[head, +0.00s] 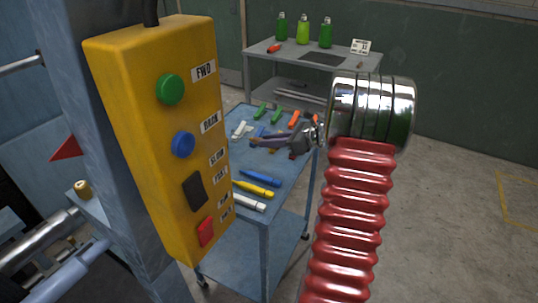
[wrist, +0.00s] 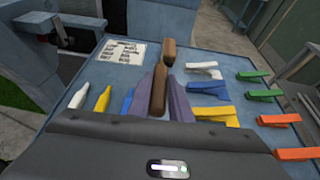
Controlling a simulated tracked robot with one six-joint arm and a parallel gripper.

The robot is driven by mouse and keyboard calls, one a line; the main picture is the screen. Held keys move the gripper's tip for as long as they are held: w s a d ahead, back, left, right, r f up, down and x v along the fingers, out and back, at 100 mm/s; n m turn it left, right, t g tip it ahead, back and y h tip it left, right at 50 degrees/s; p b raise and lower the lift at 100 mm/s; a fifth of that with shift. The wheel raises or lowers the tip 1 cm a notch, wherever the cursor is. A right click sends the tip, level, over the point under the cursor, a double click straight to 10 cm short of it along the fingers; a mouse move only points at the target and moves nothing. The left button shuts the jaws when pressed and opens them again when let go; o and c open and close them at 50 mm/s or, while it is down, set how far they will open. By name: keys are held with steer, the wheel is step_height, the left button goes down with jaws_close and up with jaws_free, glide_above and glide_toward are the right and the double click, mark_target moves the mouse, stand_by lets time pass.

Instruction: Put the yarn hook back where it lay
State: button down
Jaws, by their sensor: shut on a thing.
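My gripper (wrist: 160,76) has its two grey-purple fingers closed around a brown handled tool, which I take to be the yarn hook (wrist: 158,92), in the wrist view. Its handle stands up between the fingers, and its lower part is hidden by my gripper body. A second brown piece (wrist: 169,50) shows just beyond the fingertips; I cannot tell whether it is a separate tool. In the head view my gripper (head: 254,141) reaches left over the blue trolley top (head: 225,150); the held tool is too small to make out there.
White, blue and yellow clips (wrist: 212,113) lie right of my gripper, with green and orange clips (wrist: 285,118) farther right. Several pens (wrist: 103,98) lie left. A printed card (wrist: 122,50) is at the far side. A yellow control box (head: 160,140) hangs left; a grey bench (head: 300,55) stands behind.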

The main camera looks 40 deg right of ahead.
glide_above(270, 170)
steer(key=shift+f, duration=3.1)
steer(key=shift+f, duration=1.9)
steer(key=c, duration=1.6)
jaws_free()
steer(key=shift+f, duration=0.1)
